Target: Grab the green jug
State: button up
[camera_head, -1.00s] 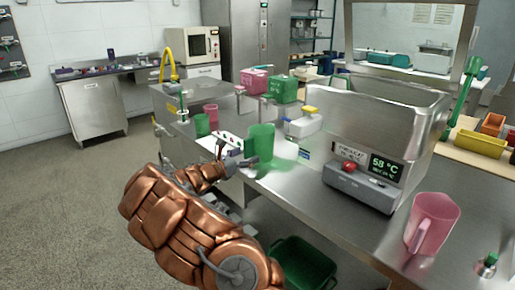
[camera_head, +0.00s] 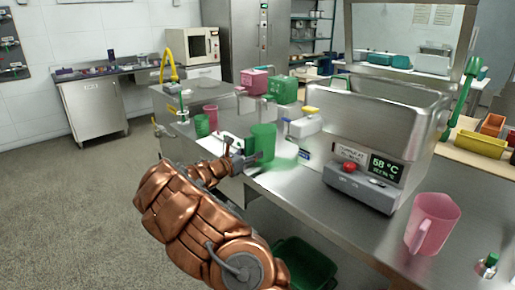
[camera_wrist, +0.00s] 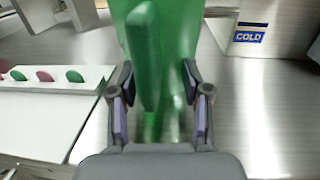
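The green jug (camera_head: 263,141) stands upright on the steel counter, left of the steel machine. In the wrist view the green jug (camera_wrist: 178,50) fills the upper middle, with its handle toward the camera. My gripper (camera_wrist: 158,105) is open, with one finger on each side of the jug's handle and lower body. I cannot tell whether the fingers touch it. In the head view my gripper (camera_head: 245,158) is at the jug's left side, small and partly hard to make out.
A steel machine (camera_head: 360,130) with a display showing 58 °C stands right of the jug. A pink jug (camera_head: 432,222) is at the counter's right. A smaller green cup (camera_head: 201,126) and pink cup (camera_head: 212,115) stand behind left. A white panel with colored buttons (camera_wrist: 45,115) lies left of my gripper.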

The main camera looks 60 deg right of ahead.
grip_shut()
jog(key=shift+r, duration=0.15)
dwell(0.4)
